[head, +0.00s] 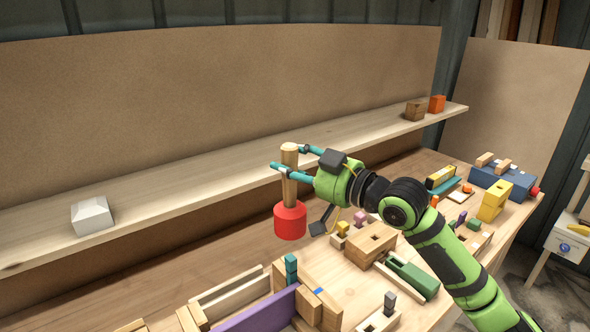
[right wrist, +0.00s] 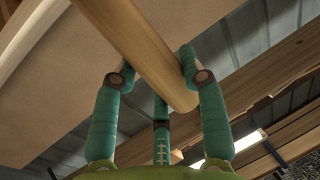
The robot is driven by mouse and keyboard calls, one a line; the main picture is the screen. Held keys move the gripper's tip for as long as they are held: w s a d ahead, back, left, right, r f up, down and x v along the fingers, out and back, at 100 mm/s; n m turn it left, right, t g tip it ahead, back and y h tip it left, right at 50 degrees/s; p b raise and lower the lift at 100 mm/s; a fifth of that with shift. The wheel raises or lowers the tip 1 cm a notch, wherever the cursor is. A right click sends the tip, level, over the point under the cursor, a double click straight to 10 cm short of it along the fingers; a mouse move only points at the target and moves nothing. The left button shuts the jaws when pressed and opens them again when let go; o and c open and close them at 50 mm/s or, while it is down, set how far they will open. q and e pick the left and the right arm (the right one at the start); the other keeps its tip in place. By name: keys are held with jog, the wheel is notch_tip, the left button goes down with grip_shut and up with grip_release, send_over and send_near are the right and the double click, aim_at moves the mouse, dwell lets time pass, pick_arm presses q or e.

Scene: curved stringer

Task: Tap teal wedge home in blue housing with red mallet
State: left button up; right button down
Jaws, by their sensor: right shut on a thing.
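The red mallet has a pale wooden handle and a red head (head: 290,221), which hangs down. My right gripper (head: 288,167) is shut on the handle, which stands nearly upright with the head below the fingers. In the right wrist view the handle (right wrist: 140,50) crosses between the teal fingers (right wrist: 158,78). A teal wedge (head: 291,268) stands upright among wooden blocks, just below the mallet head and apart from it. A wooden block beside it bears a small blue patch (head: 319,291); I cannot tell if this is the blue housing. My left gripper is not in view.
A long curved shelf (head: 200,190) runs behind, with a white block (head: 92,215) on it. Near the teal wedge lie a purple strip (head: 258,314) and a green block (head: 412,279) in wood. A blue box (head: 505,183) stands at the far right of the bench.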

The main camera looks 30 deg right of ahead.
aim_at(290, 192)
jog(key=shift+d, duration=0.3)
jog(key=shift+a+f+b, duration=0.2)
jog(key=shift+f+b, duration=0.35)
jog(key=shift+f, duration=0.4)
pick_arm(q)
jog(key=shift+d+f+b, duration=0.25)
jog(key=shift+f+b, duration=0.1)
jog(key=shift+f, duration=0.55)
pick_arm(e)
jog(key=shift+d+f, duration=0.1)
jog(key=shift+f, duration=0.5)
